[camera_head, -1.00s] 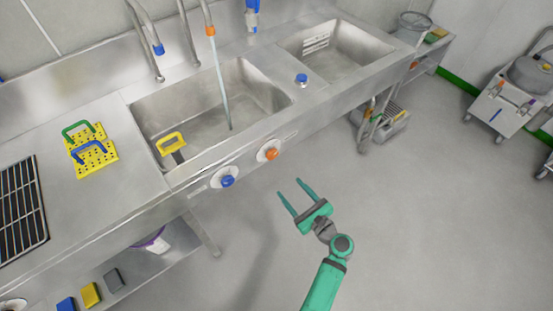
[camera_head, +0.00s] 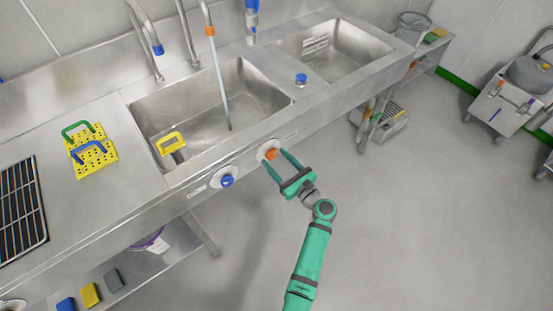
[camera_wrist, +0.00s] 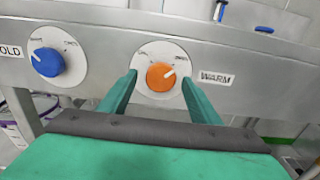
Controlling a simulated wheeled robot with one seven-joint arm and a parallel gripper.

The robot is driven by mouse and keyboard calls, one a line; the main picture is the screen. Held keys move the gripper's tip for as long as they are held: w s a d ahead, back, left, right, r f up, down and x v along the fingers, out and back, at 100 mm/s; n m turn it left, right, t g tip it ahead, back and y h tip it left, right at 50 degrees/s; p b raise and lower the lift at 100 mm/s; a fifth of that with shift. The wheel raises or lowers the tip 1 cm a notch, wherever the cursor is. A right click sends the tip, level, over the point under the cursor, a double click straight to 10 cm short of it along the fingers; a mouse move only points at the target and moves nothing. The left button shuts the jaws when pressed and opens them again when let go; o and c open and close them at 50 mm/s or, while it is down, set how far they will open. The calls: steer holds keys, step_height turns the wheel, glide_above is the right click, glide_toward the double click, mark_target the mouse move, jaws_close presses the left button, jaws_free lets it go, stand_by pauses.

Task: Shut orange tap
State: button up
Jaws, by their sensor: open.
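The orange tap knob (camera_head: 271,154) sits on a white round dial on the sink's front panel. It also shows in the wrist view (camera_wrist: 160,77), with a white pointer mark aimed to the upper right and a "WARM" label to its right. My gripper (camera_head: 275,160) is open, its two green fingers reaching up to the dial. In the wrist view my gripper (camera_wrist: 158,90) has one finger on each side of the orange knob, with gaps left between. Water runs from the orange-ringed spout (camera_head: 210,31) in a thin stream (camera_head: 221,85) into the left basin.
A blue knob (camera_head: 227,181) with a "COLD" label sits left of the orange one; it shows in the wrist view (camera_wrist: 47,62). Open floor lies in front of the sink.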

steer(key=shift+w+a, duration=0.15)
steer(key=shift+w, duration=0.1)
steer(key=shift+w, duration=0.1)
steer(key=c, duration=1.1)
steer(key=shift+o, duration=0.2)
